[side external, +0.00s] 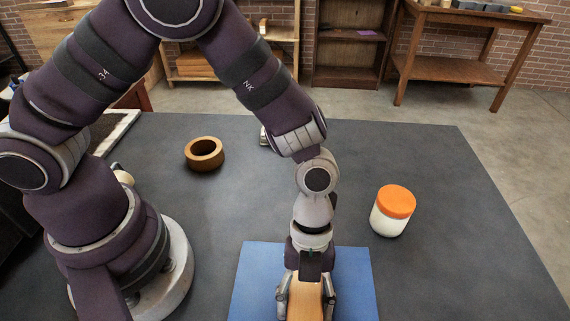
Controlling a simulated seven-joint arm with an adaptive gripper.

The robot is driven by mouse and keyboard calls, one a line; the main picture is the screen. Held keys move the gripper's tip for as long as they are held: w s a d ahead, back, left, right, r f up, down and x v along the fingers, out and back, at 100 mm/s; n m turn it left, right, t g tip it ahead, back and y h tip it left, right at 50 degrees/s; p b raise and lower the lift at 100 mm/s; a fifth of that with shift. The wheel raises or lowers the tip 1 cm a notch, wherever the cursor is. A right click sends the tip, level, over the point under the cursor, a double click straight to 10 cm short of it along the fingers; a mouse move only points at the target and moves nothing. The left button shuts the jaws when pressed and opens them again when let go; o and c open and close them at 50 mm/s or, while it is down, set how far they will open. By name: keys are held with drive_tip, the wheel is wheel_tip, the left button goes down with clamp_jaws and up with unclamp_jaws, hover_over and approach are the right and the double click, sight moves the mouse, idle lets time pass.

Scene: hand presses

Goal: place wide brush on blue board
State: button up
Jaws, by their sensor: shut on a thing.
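The blue board (253,280) lies flat on the dark table at the bottom middle of the side external view, its near part cut off by the picture's edge. My gripper (304,308) is over the board, pointing down. Its fingers are shut on a light wooden piece (305,298), which looks like the wide brush. The brush's lower part is outside the picture. I cannot tell whether it touches the board.
A white jar with an orange lid (393,210) stands right of the board. A brown tape roll (204,153) lies at the back left. A small metallic item (264,136) is partly hidden behind my arm. The table's right side (470,240) is clear.

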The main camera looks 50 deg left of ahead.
drive_tip(key=shift+f, duration=0.15)
drive_tip(key=o, duration=1.2)
drive_tip(key=v, duration=1.2)
drive_tip(key=s+a+r+n+t+y, duration=0.1)
drive_tip(key=a+r+n+t, duration=0.3)
drive_tip(key=a+n, duration=0.4)
drive_tip(key=s+a+r+n+t+y, duration=0.1)
drive_tip(key=a+r+n+t, duration=0.3)
drive_tip(key=a+n, duration=0.5)
drive_tip(key=shift+r+n+t+y, duration=0.45)
drive_tip(key=shift+n+y, duration=0.15)
drive_tip(key=shift+n, duration=4.4)
